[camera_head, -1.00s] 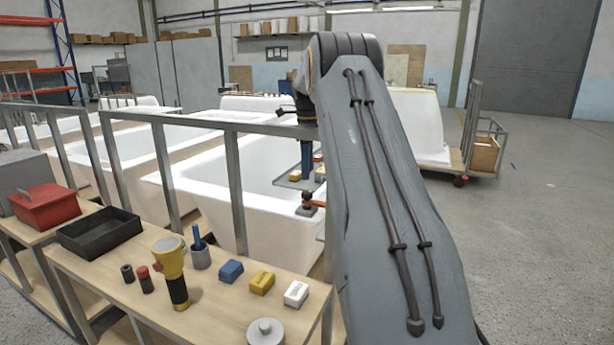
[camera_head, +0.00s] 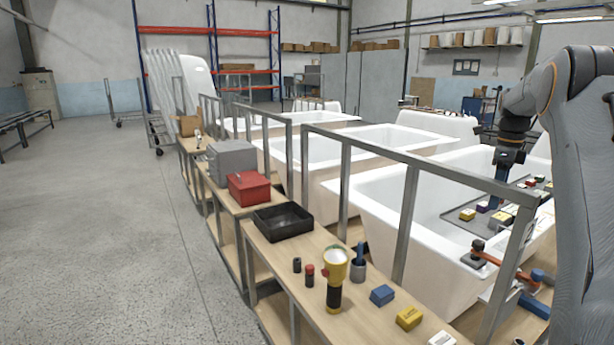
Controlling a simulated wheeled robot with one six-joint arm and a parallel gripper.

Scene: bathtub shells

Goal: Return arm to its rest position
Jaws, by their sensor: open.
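My grey arm (camera_head: 580,190) fills the right edge of the head view. Its dark wrist bends down over the nearest white bathtub shell (camera_head: 385,215). My gripper (camera_head: 498,190) hangs from the wrist above the tub area, small and partly behind the metal rail. Its fingertips are hard to make out, and no held object is visible. A grey tray (camera_head: 462,216) with several small coloured blocks lies below and beside it.
A metal rail (camera_head: 400,155) runs between bench and tubs. Open floor (camera_head: 90,230) lies at left.

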